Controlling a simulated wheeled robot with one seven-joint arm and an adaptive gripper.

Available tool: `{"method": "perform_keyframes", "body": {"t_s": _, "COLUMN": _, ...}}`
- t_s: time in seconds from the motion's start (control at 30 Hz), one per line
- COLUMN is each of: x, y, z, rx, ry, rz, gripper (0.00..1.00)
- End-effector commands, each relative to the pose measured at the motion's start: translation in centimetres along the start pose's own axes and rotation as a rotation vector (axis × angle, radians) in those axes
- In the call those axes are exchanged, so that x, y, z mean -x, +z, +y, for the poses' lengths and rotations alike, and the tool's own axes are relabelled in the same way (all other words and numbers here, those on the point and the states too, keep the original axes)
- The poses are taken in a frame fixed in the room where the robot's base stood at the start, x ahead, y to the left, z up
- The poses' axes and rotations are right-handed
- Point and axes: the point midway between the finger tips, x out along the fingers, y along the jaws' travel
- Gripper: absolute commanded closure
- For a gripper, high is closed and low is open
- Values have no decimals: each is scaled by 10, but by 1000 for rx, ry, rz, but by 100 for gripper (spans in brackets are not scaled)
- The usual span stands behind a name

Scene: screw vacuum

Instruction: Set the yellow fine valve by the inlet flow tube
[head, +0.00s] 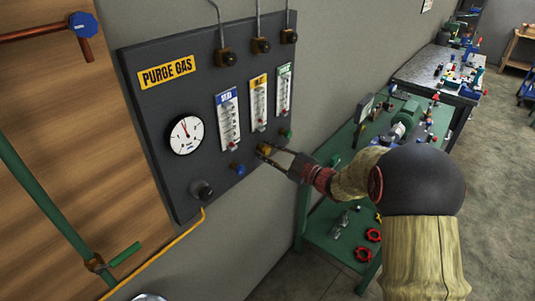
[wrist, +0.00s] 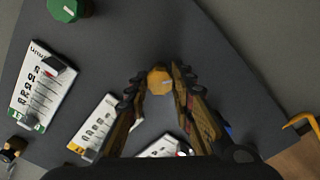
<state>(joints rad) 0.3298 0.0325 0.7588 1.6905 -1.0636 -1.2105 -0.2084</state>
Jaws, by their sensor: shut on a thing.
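The yellow fine valve (head: 263,150) is a small faceted knob on the dark purge gas panel (head: 195,75), below the yellow-labelled flow tube (head: 258,102). That label is too small to read surely; a small red mark shows near the tube's foot. My gripper (head: 267,153) reaches the valve from the right. In the wrist view the yellow valve (wrist: 159,80) sits between the two fingertips of my gripper (wrist: 156,84), which is shut on it. The fingers partly cover the yellow-labelled tube (wrist: 98,125) there.
A blue knob (head: 238,169) and a green knob (head: 286,133) flank the valve closely. Blue-labelled (head: 228,120) and green-labelled (head: 284,90) tubes stand either side. A round gauge (head: 186,135) and black knob (head: 201,190) are at left. A green bench (head: 345,150) stands right.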

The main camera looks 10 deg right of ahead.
Motion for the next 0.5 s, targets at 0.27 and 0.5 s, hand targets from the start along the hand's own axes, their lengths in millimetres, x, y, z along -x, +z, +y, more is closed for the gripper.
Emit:
{"method": "perform_keyframes", "body": {"t_s": 0.27, "x": 0, "y": 0, "z": -1, "rx": 1, "ry": -1, "rz": -1, "gripper": 100}}
{"method": "perform_keyframes", "body": {"t_s": 0.5, "x": 0, "y": 0, "z": -1, "rx": 0, "ry": -1, "rz": -1, "gripper": 67}}
